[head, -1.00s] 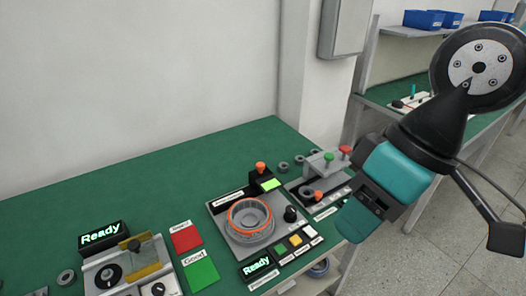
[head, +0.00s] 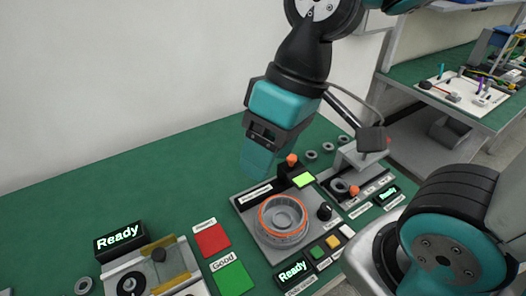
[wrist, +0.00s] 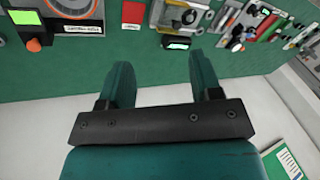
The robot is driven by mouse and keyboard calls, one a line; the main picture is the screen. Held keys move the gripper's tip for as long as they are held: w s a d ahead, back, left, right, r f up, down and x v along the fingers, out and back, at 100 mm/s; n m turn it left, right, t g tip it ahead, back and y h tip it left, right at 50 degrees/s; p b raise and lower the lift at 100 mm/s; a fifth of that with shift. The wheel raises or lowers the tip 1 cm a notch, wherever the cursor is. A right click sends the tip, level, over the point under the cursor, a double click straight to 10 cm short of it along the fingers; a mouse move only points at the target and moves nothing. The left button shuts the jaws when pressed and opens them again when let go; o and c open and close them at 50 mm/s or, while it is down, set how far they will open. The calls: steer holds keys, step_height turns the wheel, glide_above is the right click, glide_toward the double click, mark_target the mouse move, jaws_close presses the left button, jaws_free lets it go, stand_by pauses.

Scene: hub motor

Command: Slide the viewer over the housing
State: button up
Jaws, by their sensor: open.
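The viewer (head: 290,173) is a black block with an orange knob and a lit green screen, at the back of the inspection station. The housing (head: 281,214), a round grey ringed part with an orange rim, sits on the station's grey plate in front of it. My gripper (head: 257,166) is left of and behind the viewer in the head view, above the table and apart from it. In the wrist view the viewer (wrist: 28,20) is at the top left, away from my open, empty fingers (wrist: 160,65).
A fixture with a yellow clamp (head: 172,266), a red pad (head: 212,239) and a green pad (head: 233,278) are to the left. A press with a red knob (head: 360,155) and loose rings (head: 327,148) are to the right. The back left of the green table (head: 130,185) is clear.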

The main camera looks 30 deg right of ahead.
steer(key=w+d+f+m+h+b, duration=0.1)
steer(key=w+d+f+m, duration=0.15)
steer(key=w, duration=0.35)
steer(key=w+d+f+m+b, duration=0.2)
steer(key=w+d+m, duration=0.1)
steer(key=w, duration=0.2)
steer(key=m+h+b, duration=0.3)
steer(key=m, duration=0.6)
glide_above(292, 157)
step_height(292, 157, down, 6)
step_height(292, 157, down, 16)
steer(key=shift+r+p, duration=0.1)
steer(key=shift+p, duration=0.75)
steer(key=shift+w+f, duration=0.1)
steer(key=shift+f, duration=0.5)
